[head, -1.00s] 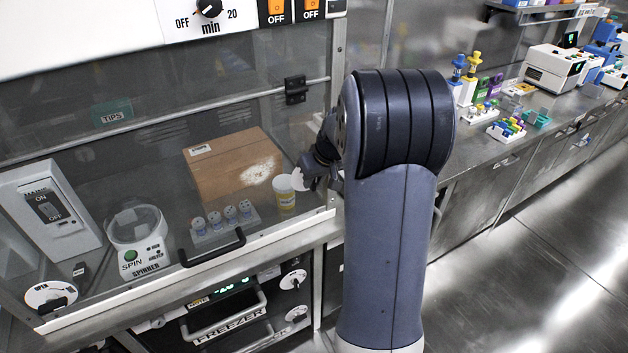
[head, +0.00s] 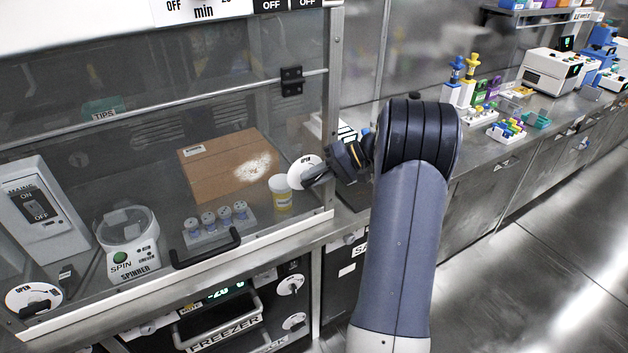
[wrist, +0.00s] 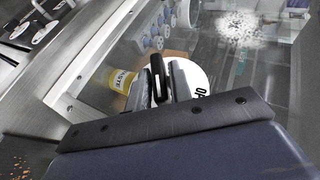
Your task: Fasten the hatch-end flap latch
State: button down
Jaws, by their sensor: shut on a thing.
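The latch at the hatch's right end is a round white dial (head: 303,166) marked OPEN, with a black handle that also shows in the wrist view (wrist: 158,75). My gripper (head: 324,178) reaches in from the right at the dial. In the wrist view my gripper (wrist: 162,88) has its two grey fingers on either side of the black handle and is shut on it. The dial's white face (wrist: 197,82) shows beside the fingers. The fingers hide part of the dial, and the rest of its lettering is hidden.
A similar white dial (head: 35,298) sits at the hatch's lower left corner. A black hatch handle (head: 207,250) sticks out in front.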

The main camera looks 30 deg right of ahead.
jog(key=y, duration=0.1)
jog(key=m+y+b, duration=0.1)
jog(key=y, duration=0.1)
jog(key=shift+d+f+t, duration=0.1)
jog(key=shift+f+t, duration=0.2)
jog(key=shift+t, duration=0.1)
jog(key=shift+m+t+y+b, duration=0.45)
jog(key=shift+y+b, duration=0.2)
jog(key=shift+y, duration=0.75)
jog(key=c, duration=1.4)
grip_release()
jog(key=shift+c, duration=0.2)
jog(key=p+v, duration=0.7)
jog(key=v, duration=0.3)
jog(key=shift+d, duration=0.35)
